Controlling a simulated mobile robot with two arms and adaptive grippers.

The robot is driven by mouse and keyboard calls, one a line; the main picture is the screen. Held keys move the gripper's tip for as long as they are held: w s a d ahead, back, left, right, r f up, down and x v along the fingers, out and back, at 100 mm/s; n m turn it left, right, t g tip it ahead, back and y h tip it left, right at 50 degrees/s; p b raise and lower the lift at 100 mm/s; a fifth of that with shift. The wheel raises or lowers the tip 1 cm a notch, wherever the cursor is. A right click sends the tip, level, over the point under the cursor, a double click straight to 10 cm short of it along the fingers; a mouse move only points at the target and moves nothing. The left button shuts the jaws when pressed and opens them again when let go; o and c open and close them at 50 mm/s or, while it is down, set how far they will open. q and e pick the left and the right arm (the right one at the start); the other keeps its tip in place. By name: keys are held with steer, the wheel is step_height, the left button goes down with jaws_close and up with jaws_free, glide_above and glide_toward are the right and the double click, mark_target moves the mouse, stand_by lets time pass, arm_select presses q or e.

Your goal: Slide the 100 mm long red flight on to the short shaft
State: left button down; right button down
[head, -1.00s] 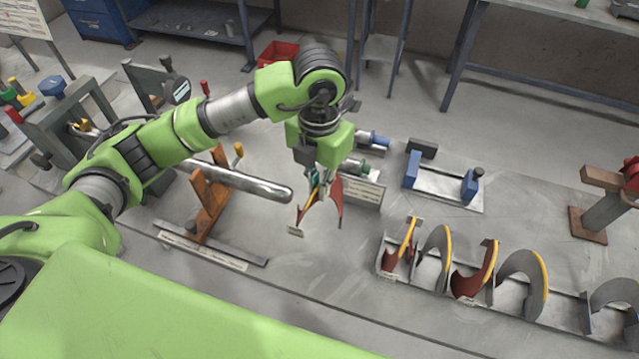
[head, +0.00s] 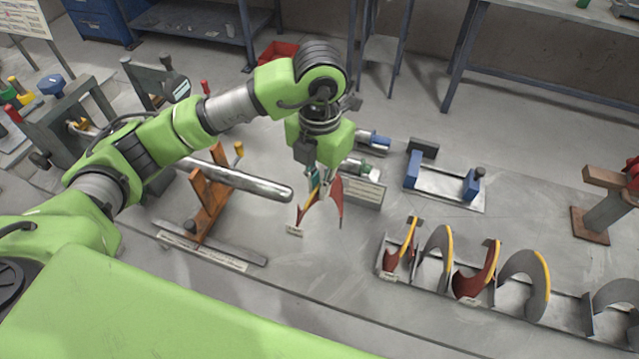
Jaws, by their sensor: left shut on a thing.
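A red flight (head: 335,197) with a small tag hangs from my left gripper (head: 322,175), which is shut on it, in the middle of the head view. The shaft (head: 245,181) is a bare steel bar resting on an orange stand (head: 209,198); its free rounded end points right. The held flight is just right of that end and looks apart from it. How the flight's bore lines up with the bar is hard to tell. My right gripper is not in view.
A rack (head: 420,284) at the lower right holds several flights, red and grey with yellow edges. A blue-ended fixture (head: 440,180) lies right of the gripper. Bare bench lies between the flight and the rack.

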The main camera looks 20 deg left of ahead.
arm_select(q)
steer(key=shift+b, duration=0.3)
stand_by(0.6)
steer(key=shift+w+a, duration=0.1)
steer(key=shift+a, duration=0.45)
steer(key=shift+a+b, duration=0.8)
steer(key=shift+a, duration=1.25)
steer(key=shift+w+a+b, duration=0.15)
steer(key=shift+a+b, duration=0.65)
steer(key=shift+a, duration=1.75)
steer(key=shift+w+a+b, duration=0.1)
steer(key=shift+a+b, duration=0.7)
steer(key=shift+a, duration=1.75)
